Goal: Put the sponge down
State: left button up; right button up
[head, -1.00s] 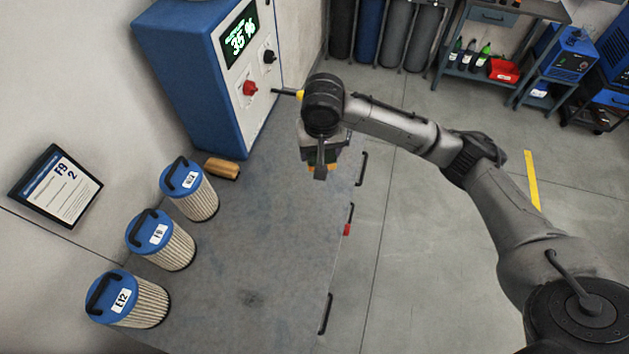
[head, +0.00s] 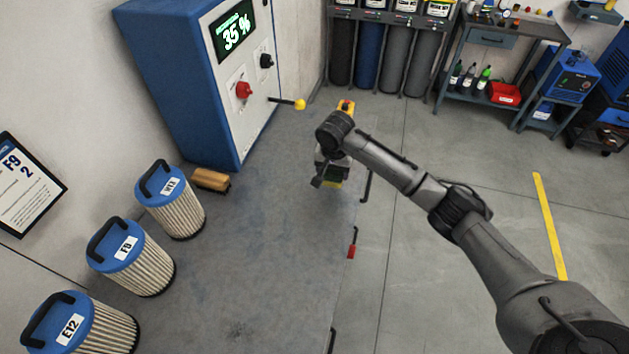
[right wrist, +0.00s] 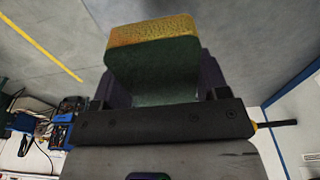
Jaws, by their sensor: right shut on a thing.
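The sponge (right wrist: 155,50) has a yellow-orange top layer and a dark green body. In the right wrist view it sits between the fingers of my right gripper (right wrist: 155,85), which is shut on it. In the head view my right gripper (head: 332,178) is over the right edge of the grey worktop (head: 250,270), and a small yellow bit of the sponge (head: 332,184) shows below it. Most of the sponge is hidden there by the gripper. I cannot tell whether the sponge touches the worktop. My left gripper is not in view.
Several blue-capped filters (head: 128,255) and a wooden brush (head: 211,180) stand along the left. A blue cabinet (head: 170,70) with a yellow-knobbed lever (head: 300,104) is behind. A small yellow box with a red button (head: 346,107) is beyond my wrist. The worktop's middle is clear.

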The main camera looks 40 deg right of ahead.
jog(key=w+f, duration=0.1)
jog(key=w, duration=0.1)
jog(key=w+a+f, duration=0.1)
jog(key=w, duration=0.1)
jog(key=w+a+f+b, duration=0.1)
jog(key=shift+w+f, duration=0.4)
notch_tip(320, 180, down, 3)
jog(key=shift+f+b, duration=0.15)
jog(key=shift+b, duration=0.15)
jog(key=shift+f, duration=0.3)
jog(key=o, duration=0.4)
jog(key=shift+f, duration=0.15)
jog(key=o, duration=0.5)
